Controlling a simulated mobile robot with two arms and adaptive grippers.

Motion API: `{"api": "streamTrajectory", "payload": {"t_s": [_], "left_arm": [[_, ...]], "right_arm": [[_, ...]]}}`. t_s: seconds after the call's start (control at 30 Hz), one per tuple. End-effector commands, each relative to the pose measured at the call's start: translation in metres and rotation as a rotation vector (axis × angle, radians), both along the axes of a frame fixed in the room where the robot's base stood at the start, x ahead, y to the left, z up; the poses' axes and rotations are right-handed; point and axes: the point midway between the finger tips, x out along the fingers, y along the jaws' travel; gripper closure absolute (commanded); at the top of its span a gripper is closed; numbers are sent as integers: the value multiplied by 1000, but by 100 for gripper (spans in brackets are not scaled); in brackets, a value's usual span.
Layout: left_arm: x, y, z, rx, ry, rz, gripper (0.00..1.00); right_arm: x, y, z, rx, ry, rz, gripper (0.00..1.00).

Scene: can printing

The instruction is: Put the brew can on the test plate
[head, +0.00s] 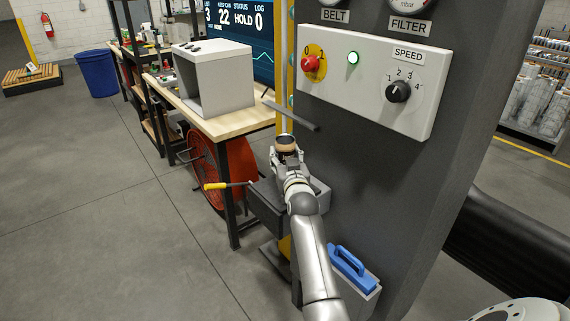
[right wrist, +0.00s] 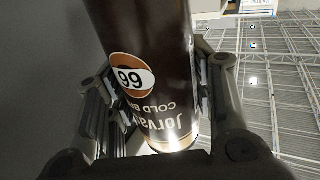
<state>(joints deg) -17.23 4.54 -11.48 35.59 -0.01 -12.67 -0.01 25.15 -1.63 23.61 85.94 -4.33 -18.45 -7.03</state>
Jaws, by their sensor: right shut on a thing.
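The brew can (right wrist: 145,35) is dark brown with white lettering and an orange badge. It fills the middle of the right wrist view, between the two fingers of my right gripper (right wrist: 155,112). In the head view, my right gripper (head: 286,152) is shut on the can (head: 286,143), of which only a small part shows. The gripper is beside the dark machine, above a dark grey box (head: 268,205) with a yellow-handled lever. A thin grey bar or plate edge (head: 290,115) lies just beyond the gripper. I cannot tell which part is the test plate. My left gripper is not in view.
A wooden bench (head: 232,122) with a white open box (head: 215,85) stands behind. A blue-handled tool (head: 352,268) is low beside my arm.

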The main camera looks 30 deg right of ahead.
Motion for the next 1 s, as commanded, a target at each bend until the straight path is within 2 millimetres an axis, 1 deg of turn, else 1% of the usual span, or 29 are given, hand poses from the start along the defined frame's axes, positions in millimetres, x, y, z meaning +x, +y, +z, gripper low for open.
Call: {"api": "streamTrajectory", "payload": {"t_s": [0.03, 0.1, 0.37, 0.5, 0.53, 0.67, 0.7, 1.0], "left_arm": [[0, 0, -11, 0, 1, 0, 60], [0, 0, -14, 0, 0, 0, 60], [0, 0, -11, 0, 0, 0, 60], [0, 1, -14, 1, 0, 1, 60], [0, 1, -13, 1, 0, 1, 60], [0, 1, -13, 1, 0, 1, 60], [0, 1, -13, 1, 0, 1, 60], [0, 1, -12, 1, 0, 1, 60]], "right_arm": [[-2, 1, -12, 0, 0, -1, 60], [-4, 2, -16, 0, 0, -2, 60], [-4, 2, -14, -1, 0, -2, 60], [-4, 2, -18, -1, 1, -2, 60], [-4, 2, -17, 0, 0, -2, 48], [-4, 2, -17, -1, 0, -2, 31], [-4, 2, -17, -1, 0, -2, 29], [-4, 2, -16, 0, -1, -2, 29]]}}
